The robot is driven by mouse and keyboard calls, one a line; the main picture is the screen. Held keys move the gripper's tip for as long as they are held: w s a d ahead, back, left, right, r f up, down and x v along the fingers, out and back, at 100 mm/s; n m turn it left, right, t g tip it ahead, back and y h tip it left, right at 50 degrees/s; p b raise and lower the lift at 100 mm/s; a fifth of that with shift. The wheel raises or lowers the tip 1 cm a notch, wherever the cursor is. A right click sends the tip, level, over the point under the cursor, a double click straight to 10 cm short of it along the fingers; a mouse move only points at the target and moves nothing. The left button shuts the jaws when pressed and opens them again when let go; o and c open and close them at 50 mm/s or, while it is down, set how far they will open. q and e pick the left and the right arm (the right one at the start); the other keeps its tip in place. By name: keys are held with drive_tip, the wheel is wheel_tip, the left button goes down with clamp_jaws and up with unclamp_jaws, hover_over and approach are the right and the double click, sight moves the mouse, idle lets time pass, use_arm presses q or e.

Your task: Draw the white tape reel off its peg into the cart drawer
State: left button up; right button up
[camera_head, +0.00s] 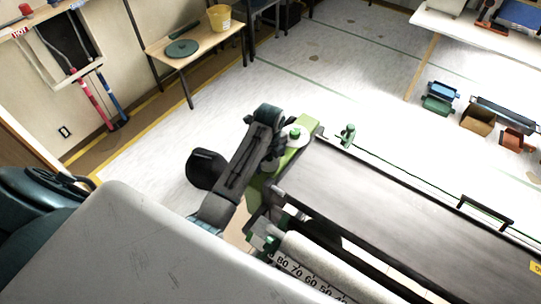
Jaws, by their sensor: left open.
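The white tape reel (297,136) sits flat around a green peg at the end of the green bracket (309,127), by the near-left corner of the paster's dark bed. My left gripper (278,151) is just left of the reel, with my dark arm links behind it. It is open, and no object shows between its fingers. The arm hides part of the bracket, and I cannot tell whether the fingers touch the reel. My right gripper is not in view. I cannot make out the cart drawer.
The long dark bed (390,205) fills the right side, with a pale roller (325,268) and number scale along its near edge. A green clamp (348,134) stands at its far edge. A wooden table (190,40) holds a yellow bucket (219,17).

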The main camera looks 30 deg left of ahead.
use_arm(q)
drive_tip(key=c, duration=0.7)
drive_tip(key=shift+c, duration=0.5)
drive_tip(key=c, duration=0.4)
drive_tip(key=shift+w+r, duration=0.1)
drive_tip(key=shift+r, duration=3.3)
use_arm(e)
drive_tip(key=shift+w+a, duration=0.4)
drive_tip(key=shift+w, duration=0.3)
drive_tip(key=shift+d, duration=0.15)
